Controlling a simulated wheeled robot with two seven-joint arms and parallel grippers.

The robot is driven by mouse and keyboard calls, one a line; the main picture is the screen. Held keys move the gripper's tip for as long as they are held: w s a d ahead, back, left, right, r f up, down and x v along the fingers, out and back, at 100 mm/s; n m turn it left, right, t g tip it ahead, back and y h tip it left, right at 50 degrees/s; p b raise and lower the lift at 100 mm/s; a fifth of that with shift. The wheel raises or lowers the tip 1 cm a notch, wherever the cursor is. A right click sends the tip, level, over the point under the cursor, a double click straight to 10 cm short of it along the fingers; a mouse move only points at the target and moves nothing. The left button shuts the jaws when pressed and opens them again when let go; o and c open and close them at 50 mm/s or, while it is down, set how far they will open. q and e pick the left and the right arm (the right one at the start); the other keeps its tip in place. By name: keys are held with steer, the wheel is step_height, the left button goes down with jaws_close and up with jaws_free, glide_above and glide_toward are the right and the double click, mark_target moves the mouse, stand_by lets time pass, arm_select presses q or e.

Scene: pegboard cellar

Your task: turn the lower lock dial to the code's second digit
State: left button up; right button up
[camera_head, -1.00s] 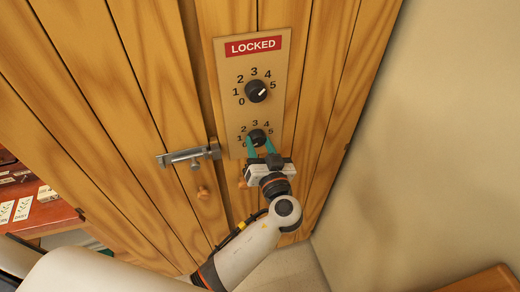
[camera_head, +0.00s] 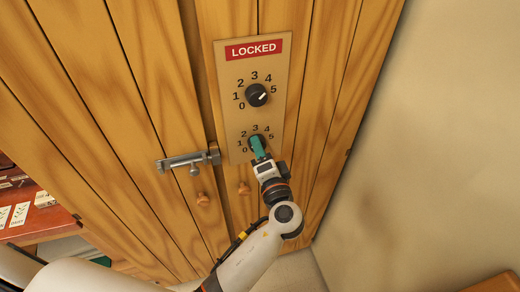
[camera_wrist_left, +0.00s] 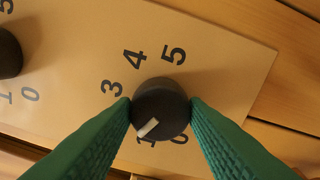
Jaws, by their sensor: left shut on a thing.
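The lock panel (camera_head: 236,118) on the wooden door has a red LOCKED sign (camera_head: 254,49) and two black dials. The upper dial (camera_head: 256,95) has its white mark toward 5. The lower dial (camera_head: 253,141) is partly hidden by my left gripper (camera_head: 259,148). In the left wrist view, the green fingers of the left gripper (camera_wrist_left: 160,110) are shut on the lower dial (camera_wrist_left: 160,100), one on each side. Its white mark points down-left in that view, at about the 1. The 2 there is hidden behind a finger. My right gripper is not in view.
A metal latch (camera_head: 188,160) crosses the door gap left of the panel. Wooden knobs (camera_head: 203,199) sit below it. A red-brown shelf with cards (camera_head: 20,214) is at the far left. The wall at right is bare.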

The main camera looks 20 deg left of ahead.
arm_select(q)
steer(key=shift+m+p, duration=0.45)
steer(key=shift+m, duration=1.05)
steer(key=o, duration=1)
steer(key=shift+d, duration=0.1)
